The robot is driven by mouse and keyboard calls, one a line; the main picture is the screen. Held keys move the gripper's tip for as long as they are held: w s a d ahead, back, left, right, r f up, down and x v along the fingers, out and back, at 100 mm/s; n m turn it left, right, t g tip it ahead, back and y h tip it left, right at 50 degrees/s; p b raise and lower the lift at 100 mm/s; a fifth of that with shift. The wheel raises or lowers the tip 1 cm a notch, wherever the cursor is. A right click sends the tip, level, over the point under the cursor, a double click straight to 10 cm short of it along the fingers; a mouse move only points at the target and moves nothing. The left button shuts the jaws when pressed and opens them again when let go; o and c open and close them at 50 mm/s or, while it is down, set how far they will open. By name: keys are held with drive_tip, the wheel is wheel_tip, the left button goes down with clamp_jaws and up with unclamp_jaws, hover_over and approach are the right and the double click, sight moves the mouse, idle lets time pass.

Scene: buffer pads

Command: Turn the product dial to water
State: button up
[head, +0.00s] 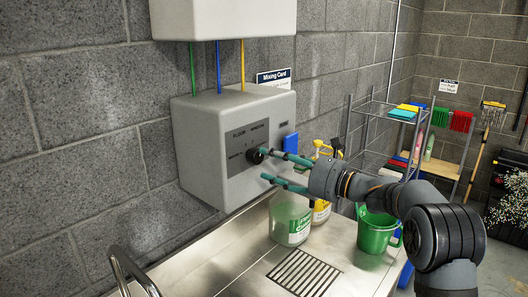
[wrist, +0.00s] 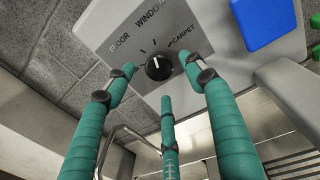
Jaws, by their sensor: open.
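The product dial (head: 256,156) is a round black knob on the dark panel of a grey wall box (head: 205,150). In the wrist view the dial (wrist: 159,67) has a white pointer mark aimed roughly upward, slightly left. Labels FLOOR, WINDOW and CARPET surround it; I cannot read a water label there. A label left of the dial in the head view is too small to read surely. My gripper (head: 266,166) has teal fingers, open and spread around the front of the dial. In the wrist view my gripper (wrist: 160,78) holds nothing; contact with the dial is not evident.
A blue block (wrist: 243,20) is fixed right of the panel. A curved metal tap (head: 130,268) is at front left.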

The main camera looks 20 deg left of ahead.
sight(260, 157)
drive_tip(key=x, duration=0.2)
drive_tip(key=p, duration=0.1)
drive_tip(key=shift+s+a+r, duration=0.1)
drive_tip(key=shift+a+r, duration=0.15)
drive_tip(key=shift+a, duration=0.2)
drive_tip(key=shift+w+a+f, duration=0.2)
drive_tip(key=shift+w+a, duration=0.15)
drive_tip(key=shift+a, duration=0.1)
drive_tip(key=shift+c, duration=0.4)
drive_tip(key=c, duration=1.1)
